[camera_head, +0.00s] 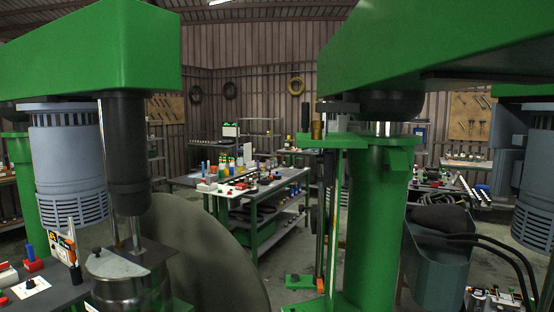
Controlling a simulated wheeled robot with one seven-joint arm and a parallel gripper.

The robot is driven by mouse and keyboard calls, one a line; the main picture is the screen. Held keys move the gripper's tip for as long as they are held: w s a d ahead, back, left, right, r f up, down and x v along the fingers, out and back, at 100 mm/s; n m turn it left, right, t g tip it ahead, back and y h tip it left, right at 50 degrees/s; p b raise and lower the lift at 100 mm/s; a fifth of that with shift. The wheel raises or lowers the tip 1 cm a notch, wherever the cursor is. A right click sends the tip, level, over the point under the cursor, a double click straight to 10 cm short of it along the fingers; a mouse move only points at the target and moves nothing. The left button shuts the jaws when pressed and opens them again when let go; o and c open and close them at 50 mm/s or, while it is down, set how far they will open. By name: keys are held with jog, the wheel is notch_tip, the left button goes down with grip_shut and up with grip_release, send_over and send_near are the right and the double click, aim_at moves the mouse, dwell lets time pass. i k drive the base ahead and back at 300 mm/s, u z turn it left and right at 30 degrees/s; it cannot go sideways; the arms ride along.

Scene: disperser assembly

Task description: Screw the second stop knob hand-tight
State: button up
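No stop knob can be picked out with certainty. A black upright cylinder (305,116) and a brass-coloured cylinder (317,129) stand at the green bracket (337,141) on the left side of the right-hand green column (369,225). They are too small to tell whether either is a stop knob or how tightly it sits. My gripper is not in this view.
A green machine arm (95,50) with a grey motor (68,165) is at left, above a metal vessel (125,275). A large round disc (205,250) stands beside it. A green workbench (258,205) stands behind. Open floor shows around the bench.

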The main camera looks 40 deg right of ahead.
aim_at(320, 158)
jog(key=i, duration=0.4)
jog(key=z, duration=2.45)
jog(key=i, duration=0.6)
jog(key=u, duration=2.15)
